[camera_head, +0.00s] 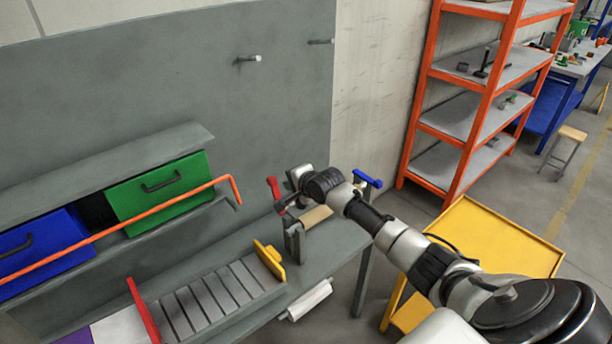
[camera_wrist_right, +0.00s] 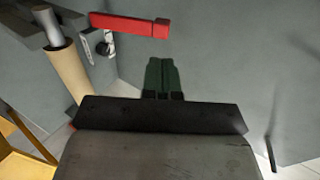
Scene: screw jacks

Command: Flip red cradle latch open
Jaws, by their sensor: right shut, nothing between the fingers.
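The red latch (camera_head: 273,187) stands up at the top of a grey cradle post (camera_head: 294,243) at the right end of the bench. In the right wrist view the red latch (camera_wrist_right: 128,24) is a bar with a squared free end, running across the top left from a pale bracket. My right gripper (camera_head: 288,204) is beside the latch in the head view. In the right wrist view its dark green fingers (camera_wrist_right: 161,62) are shut and empty, just below the latch's free end. A small gap shows there; contact is unclear. My left gripper is out of view.
A tan roll (camera_wrist_right: 68,70) lies left of my right gripper. A blue-handled post (camera_head: 368,179) stands at the bench's right. A slatted rack with a yellow end plate (camera_head: 269,260) and an orange rail (camera_head: 120,228) are left. A yellow cart (camera_head: 500,236) is right.

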